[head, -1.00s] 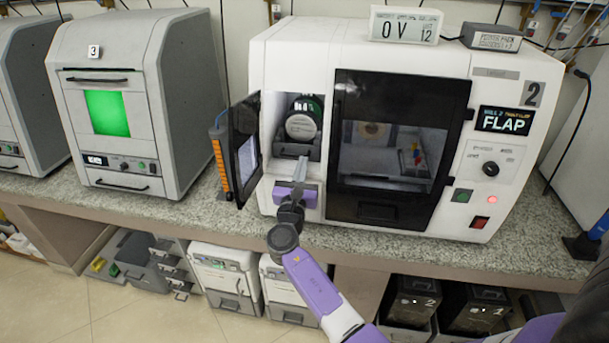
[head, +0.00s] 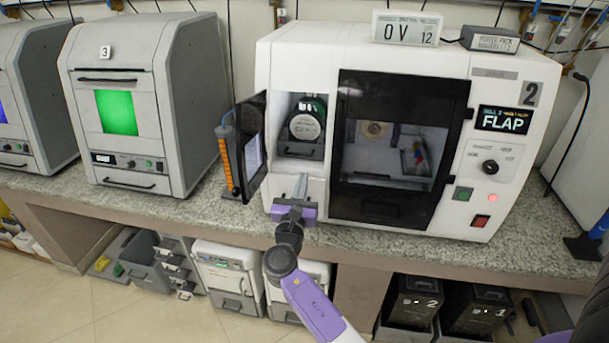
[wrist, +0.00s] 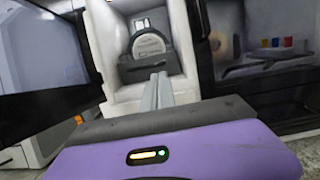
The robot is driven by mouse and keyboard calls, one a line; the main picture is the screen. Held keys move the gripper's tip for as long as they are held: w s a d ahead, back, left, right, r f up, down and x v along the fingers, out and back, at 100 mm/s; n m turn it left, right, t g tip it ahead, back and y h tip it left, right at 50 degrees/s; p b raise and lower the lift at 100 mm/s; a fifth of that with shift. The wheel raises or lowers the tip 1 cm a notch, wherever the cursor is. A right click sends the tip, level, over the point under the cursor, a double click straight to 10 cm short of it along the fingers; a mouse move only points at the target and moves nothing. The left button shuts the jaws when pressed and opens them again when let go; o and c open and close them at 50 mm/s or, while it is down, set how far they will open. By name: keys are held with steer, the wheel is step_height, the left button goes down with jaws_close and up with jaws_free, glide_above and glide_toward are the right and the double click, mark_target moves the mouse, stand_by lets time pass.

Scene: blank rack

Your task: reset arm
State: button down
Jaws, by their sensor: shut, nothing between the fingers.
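My gripper (head: 301,183) is shut and empty, with its fingers together. In the head view it is in front of the lower left of the white machine marked 2 (head: 305,52), below an open compartment. In the wrist view the gripper (wrist: 160,80) points toward that compartment. A dark round canister with a pale face (head: 305,126) sits in the compartment, and it also shows in the wrist view (wrist: 149,43). The fingertips are apart from the canister in the head view. My purple arm reaches up from the bottom of the head view.
The compartment's dark flap door (head: 252,145) stands open to the left of my gripper. An orange-marked post (head: 229,163) stands beside it. The grey machine marked 3 (head: 140,100) is further left. The counter (head: 400,238) runs below, with bins underneath.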

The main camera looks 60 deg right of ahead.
steer(key=b+v, duration=0.1)
steer(key=v, duration=0.6)
steer(key=shift+a, duration=0.15)
